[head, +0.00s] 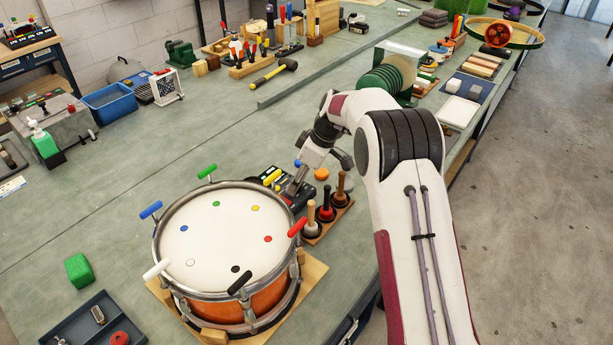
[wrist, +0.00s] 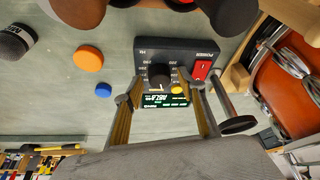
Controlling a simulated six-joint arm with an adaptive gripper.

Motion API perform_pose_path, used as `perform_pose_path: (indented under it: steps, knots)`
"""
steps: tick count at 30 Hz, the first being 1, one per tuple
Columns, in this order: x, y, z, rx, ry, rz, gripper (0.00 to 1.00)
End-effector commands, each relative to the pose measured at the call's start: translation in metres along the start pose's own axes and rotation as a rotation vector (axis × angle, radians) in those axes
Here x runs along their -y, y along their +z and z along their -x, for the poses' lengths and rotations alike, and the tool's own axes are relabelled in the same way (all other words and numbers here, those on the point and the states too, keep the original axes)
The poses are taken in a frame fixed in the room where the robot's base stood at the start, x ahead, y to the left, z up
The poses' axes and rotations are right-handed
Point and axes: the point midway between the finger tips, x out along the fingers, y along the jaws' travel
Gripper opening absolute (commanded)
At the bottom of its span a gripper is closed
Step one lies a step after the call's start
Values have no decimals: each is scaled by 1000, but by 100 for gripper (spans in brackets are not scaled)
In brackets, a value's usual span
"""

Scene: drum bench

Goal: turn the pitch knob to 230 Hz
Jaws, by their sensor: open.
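The black tuner box (wrist: 180,48) lies on the bench and shows upside down in the wrist view. Its dark pitch knob (wrist: 159,77) has a pale pointer mark and printed scale numbers around it. A green-lit display (wrist: 165,100) sits beside the knob; I cannot read its figure surely. My gripper (wrist: 164,88) is open, its two fingers apart on either side of the knob's area; I cannot tell whether they touch it. In the head view my gripper (head: 291,192) is low over the box, behind the drum, and hides part of the box.
The box carries a red power switch (wrist: 202,70) and a small yellow button (wrist: 178,90). The drum (head: 225,240) with coloured T-handles stands close by at the left. A wooden stand of mallets (head: 327,214) is at the right. Orange (wrist: 88,59) and blue (wrist: 103,90) discs lie near the box.

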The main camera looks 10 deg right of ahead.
Motion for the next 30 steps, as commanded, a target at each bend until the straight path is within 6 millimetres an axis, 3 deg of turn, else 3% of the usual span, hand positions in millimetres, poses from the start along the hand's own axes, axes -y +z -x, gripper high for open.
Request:
perform_pose_path:
  steps: [30]
  knots:
    - [3,-1,0,0,145,-350,40]
